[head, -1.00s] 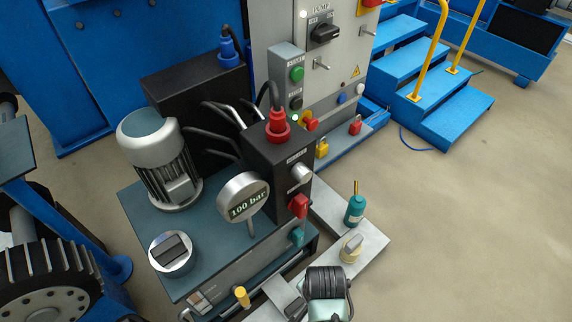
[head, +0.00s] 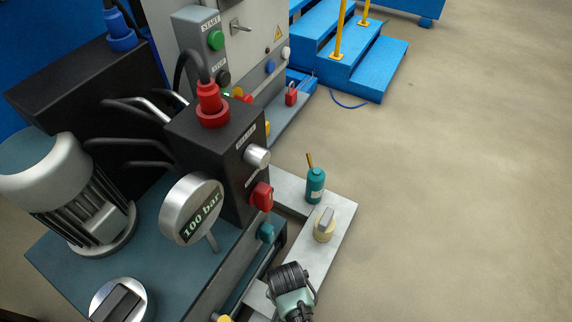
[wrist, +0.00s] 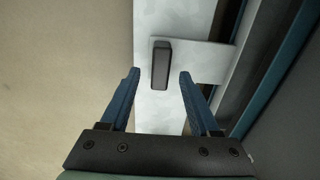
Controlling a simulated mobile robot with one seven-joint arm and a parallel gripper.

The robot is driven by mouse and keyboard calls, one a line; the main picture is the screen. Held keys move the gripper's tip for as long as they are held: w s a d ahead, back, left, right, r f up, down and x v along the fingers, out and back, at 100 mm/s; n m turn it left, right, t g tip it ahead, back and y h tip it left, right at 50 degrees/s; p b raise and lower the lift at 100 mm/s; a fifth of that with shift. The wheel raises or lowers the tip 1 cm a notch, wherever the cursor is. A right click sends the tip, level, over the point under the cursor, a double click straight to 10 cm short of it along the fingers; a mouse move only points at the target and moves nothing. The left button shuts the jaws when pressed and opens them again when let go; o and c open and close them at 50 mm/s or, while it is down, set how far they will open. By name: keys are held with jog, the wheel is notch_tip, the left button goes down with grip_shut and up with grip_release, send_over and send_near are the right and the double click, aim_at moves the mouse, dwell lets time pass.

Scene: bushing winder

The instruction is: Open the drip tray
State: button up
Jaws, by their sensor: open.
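A pale grey plate with a dark upright handle (wrist: 161,65) lies below my gripper in the wrist view; I take this handle to belong to the drip tray, but no tray opening shows. My gripper (wrist: 160,78) is open, its two blue fingers apart on either side of the handle's near end, with nothing between them that it grips. I cannot tell the height gap. In the head view my wrist (head: 291,288) hangs over the near end of the pale ledge (head: 345,232) beside the hydraulic unit; the fingers and handle are hidden there.
On the ledge stand a teal bottle (head: 315,186) and a pale yellow roll with a grey block (head: 325,225). The unit carries a 100 bar gauge (head: 192,209), a motor (head: 62,190) and a red knob (head: 261,196). Open floor (head: 460,190) lies to the right.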

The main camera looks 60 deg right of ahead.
jog(key=shift+f+b, duration=1.2)
jog(key=shift+f, duration=0.9)
grip_shut()
